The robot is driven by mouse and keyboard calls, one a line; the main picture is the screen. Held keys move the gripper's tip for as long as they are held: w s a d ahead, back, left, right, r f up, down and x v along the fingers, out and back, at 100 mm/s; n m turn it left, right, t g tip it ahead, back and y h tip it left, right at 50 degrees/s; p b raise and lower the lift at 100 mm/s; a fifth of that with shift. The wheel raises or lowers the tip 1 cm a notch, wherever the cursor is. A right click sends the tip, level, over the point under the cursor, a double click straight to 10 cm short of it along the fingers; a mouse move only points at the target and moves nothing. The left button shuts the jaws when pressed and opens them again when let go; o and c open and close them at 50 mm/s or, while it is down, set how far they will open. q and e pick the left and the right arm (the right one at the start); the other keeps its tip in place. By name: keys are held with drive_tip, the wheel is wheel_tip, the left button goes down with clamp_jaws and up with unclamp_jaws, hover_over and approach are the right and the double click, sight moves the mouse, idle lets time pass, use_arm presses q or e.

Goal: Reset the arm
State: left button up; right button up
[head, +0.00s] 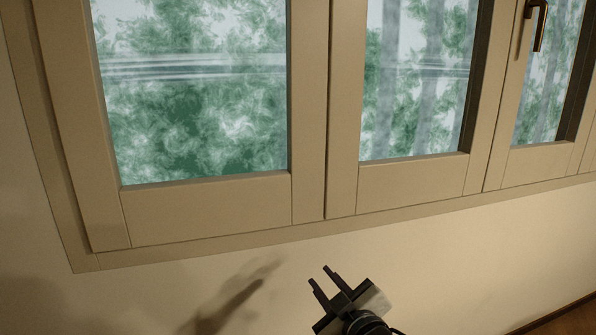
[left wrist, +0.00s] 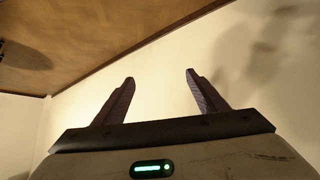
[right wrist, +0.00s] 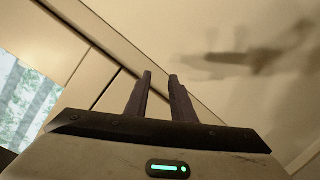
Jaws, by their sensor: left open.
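My right gripper (head: 318,275) shows at the bottom of the head view, in front of the wall below the window. Its two dark fingers are apart with nothing between them. In the right wrist view, the same gripper (right wrist: 160,75) shows a narrow gap between the fingertips and holds nothing. My left gripper (left wrist: 160,76) shows only in the left wrist view. Its fingers are wide apart and empty. Most of both arms is out of view.
A large framed window (head: 308,190) fills the upper head view, with a dark handle (head: 541,26) at top right. The pale wall (head: 440,260) below is bare and carries a shadow. A brown surface (left wrist: 100,40) shows in the left wrist view.

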drive_tip(key=s+d+f+m+g+h+p, duration=0.1)
drive_tip(key=s+d+f+m+g, duration=0.25)
drive_tip(key=s+f, duration=1.1)
drive_tip(key=s+d+f+m+g, duration=0.1)
drive_tip(key=s+d+f+m, duration=0.1)
drive_tip(key=s+f, duration=0.3)
drive_tip(key=s+d+f+m+g+h+p, duration=0.1)
drive_tip(key=s+d+f, duration=0.3)
drive_tip(key=s, duration=1)
wheel_tip(320, 180, down, 2)
drive_tip(key=shift+s+d+f+m+g, duration=0.15)
drive_tip(key=shift+d+m+g, duration=0.2)
drive_tip(key=shift+m+g, duration=0.3)
